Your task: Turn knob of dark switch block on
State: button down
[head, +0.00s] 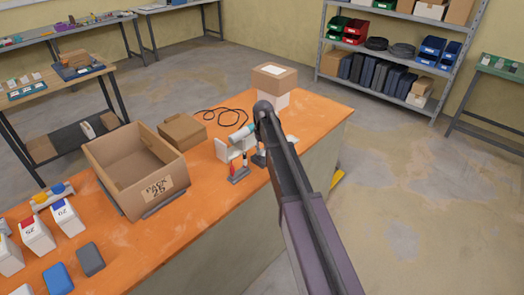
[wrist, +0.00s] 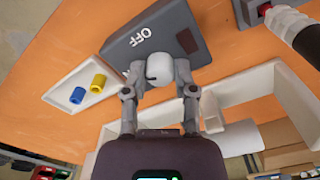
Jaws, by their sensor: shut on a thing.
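The dark switch block (wrist: 125,50) lies on the orange bench top at the upper middle of the wrist view. White "OFF" lettering shows on its face, with a dull red patch (wrist: 188,40) to the right of it. A pale grey rounded knob (wrist: 159,67) is at the block's near edge. My gripper (wrist: 160,80) has its two fingers on either side of this knob and is shut on it. Other lettering beside the left finger is mostly covered. In the head view my arm hides the gripper and the knob.
A white tray (wrist: 60,100) with a blue cylinder (wrist: 77,95) and a yellow cylinder (wrist: 98,83) lies left of the block. An open cardboard box (head: 105,158) and a closed carton (head: 182,131) stand on the bench. A black cable (head: 228,112) lies behind.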

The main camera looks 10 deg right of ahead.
jog(key=n, duration=0.6)
jog(key=shift+s, duration=0.1)
dwell(0.3)
jog(key=shift+c, duration=2)
grip_release()
jog(key=shift+r, duration=0.1)
